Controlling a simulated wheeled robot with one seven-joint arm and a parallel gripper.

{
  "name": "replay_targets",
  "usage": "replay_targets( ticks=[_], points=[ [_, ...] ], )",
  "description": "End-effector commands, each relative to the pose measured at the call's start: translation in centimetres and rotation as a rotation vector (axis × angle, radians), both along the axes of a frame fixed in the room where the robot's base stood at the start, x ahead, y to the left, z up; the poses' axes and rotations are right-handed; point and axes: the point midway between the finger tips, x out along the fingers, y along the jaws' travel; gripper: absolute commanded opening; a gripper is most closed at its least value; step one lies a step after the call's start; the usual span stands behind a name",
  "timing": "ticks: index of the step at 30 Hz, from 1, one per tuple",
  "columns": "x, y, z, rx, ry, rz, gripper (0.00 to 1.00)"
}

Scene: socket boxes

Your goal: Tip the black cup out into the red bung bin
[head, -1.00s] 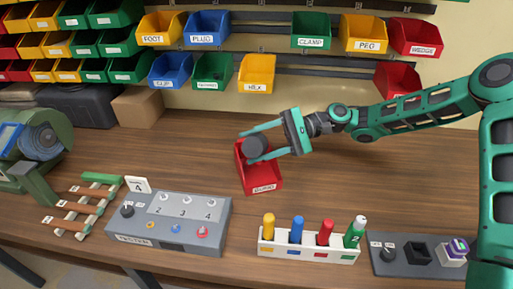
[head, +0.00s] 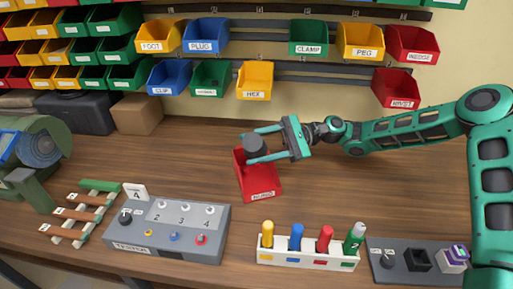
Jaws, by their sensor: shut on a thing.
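The black cup (head: 254,146) is held between the two teal fingers of my gripper (head: 262,144), which is shut on it. The cup is above the back part of the red bin (head: 262,187) on the table. The bin has a white label on its front that is too small to read surely. The cup's mouth does not show clearly, so I cannot tell its exact tilt. I see nothing falling from it. The bin's inside is partly hidden by the cup and a finger.
A grey tester box (head: 170,231) stands front left of the bin. A white rack (head: 308,249) of coloured markers and a dark socket board (head: 415,260) stand at front right. Labelled bins, such as the yellow one (head: 254,80), hang on the back wall. The table behind the red bin is clear.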

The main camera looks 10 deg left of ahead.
Motion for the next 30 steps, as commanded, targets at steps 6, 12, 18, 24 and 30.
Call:
replay_targets(
  ticks=[6,12,18,24,30],
  points=[
    [0.0,0.0,0.0,0.001,-0.001,0.000,0.31],
    [0.0,0.0,0.0,0.001,-0.001,0.000,0.31],
    [0.0,0.0,0.5,0.001,-0.001,0.000,0.31],
    [0.0,0.0,2.2,0.001,-0.003,0.001,0.31],
    [0.0,0.0,3.8,0.001,-0.002,0.000,0.31]
  ],
)
